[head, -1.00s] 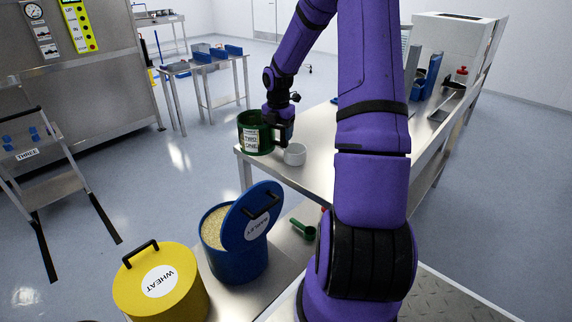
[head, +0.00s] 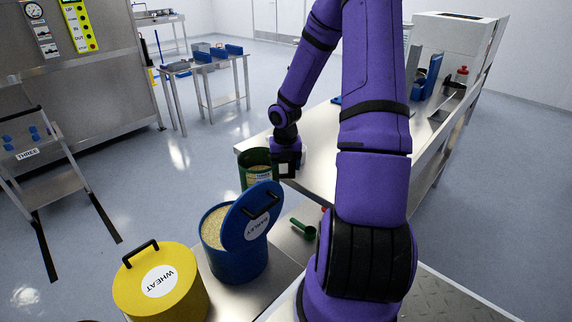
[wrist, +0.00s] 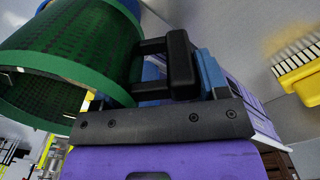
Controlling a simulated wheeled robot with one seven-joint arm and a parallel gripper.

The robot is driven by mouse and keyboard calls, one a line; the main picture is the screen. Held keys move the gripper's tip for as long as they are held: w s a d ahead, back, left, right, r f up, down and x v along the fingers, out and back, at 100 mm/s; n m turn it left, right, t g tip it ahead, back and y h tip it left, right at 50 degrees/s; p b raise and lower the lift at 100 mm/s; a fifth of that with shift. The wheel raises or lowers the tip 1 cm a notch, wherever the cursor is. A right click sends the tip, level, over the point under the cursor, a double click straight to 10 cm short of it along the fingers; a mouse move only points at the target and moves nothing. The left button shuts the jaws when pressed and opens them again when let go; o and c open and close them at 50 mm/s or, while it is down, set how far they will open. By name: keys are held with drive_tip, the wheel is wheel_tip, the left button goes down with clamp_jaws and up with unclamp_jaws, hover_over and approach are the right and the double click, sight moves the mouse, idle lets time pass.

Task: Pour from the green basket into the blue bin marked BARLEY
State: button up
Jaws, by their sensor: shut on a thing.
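The green basket (head: 257,158) with a pale label hangs from my gripper (head: 284,170) in the head view, above and behind the blue bin. My gripper is shut on the basket's black handle, which shows in the wrist view (wrist: 180,64). The basket's perforated green wall (wrist: 80,45) fills the upper left there. The blue bin marked BARLEY (head: 236,262) stands open and holds pale grain. Its blue lid (head: 252,216) with a black handle leans upright on the bin's right side. I cannot see what is inside the basket.
A yellow bin marked WHEAT (head: 160,282) stands to the left, lid on. A green scoop (head: 303,229) lies right of the blue bin. A steel table (head: 320,150) stands behind. A step stand marked THREE (head: 40,165) is at far left.

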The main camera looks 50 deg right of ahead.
sight(273, 175)
drive_tip(key=shift+w+a+f+g+h, duration=0.1)
drive_tip(key=shift+a+f+g+h, duration=0.1)
drive_tip(key=shift+a+h, duration=0.45)
drive_tip(key=shift+w+a+f+g+h, duration=0.1)
drive_tip(key=shift+w+a+f+h, duration=0.1)
drive_tip(key=shift+a+h, duration=0.45)
drive_tip(key=shift+w+a+f+g+h, duration=0.1)
drive_tip(key=shift+a+f+h, duration=0.1)
drive_tip(key=shift+a+h, duration=0.4)
drive_tip(key=shift+s+d, duration=0.1)
drive_tip(key=shift+d, duration=0.15)
drive_tip(key=shift+w+a+f+h, duration=0.1)
drive_tip(key=shift+a+f+h, duration=0.1)
drive_tip(key=shift+a+h, duration=0.25)
drive_tip(key=shift+w+a+f+h, duration=0.1)
drive_tip(key=shift+a+f+h, duration=0.1)
drive_tip(key=shift+a+h, duration=0.2)
drive_tip(key=shift+w+a+f+g+h, duration=0.15)
drive_tip(key=shift+a+f+h, duration=0.25)
drive_tip(key=shift+a+f, duration=0.2)
drive_tip(key=shift+w+a+f+g+h, duration=0.15)
drive_tip(key=shift+a+f+h, duration=0.2)
drive_tip(key=shift+a+f, duration=0.25)
drive_tip(key=shift+s+d, duration=0.1)
